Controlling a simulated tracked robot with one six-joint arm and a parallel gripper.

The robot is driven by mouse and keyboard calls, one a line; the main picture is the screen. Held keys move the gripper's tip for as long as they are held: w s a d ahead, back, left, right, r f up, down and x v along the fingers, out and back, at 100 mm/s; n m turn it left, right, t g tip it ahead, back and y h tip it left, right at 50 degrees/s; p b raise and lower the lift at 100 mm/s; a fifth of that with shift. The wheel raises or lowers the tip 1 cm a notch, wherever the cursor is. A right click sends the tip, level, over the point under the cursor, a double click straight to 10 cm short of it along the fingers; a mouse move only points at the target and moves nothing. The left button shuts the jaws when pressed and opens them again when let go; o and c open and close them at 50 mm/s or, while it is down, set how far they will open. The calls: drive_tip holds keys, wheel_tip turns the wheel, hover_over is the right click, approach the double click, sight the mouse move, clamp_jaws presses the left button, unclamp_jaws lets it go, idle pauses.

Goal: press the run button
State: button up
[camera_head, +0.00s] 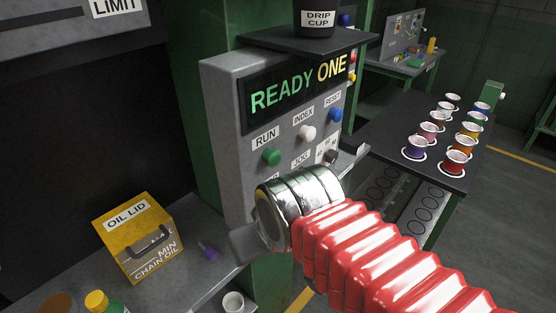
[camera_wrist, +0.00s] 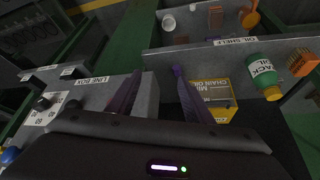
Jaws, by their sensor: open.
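The green run button (camera_head: 271,157) sits on the grey control panel (camera_head: 222,110) in the head view, under its RUN label. The panel's display (camera_head: 298,88) reads READY ONE. In the head view my arm's silver wrist is in front of the panel's lower part, below the run button and apart from it in the picture. My gripper (camera_wrist: 157,71) shows in the wrist view with two dark fingers spread and nothing between them. The run button is not seen in the wrist view.
The white index button (camera_head: 307,133) and blue reset button (camera_head: 336,115) are up and right of run. A yellow oil box (camera_head: 138,238) stands on the shelf at left. A drip cup (camera_head: 316,18) is above the panel. Several coloured pots (camera_head: 456,162) stand at right.

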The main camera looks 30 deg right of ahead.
clamp_jaws()
idle(0.3)
idle(1.2)
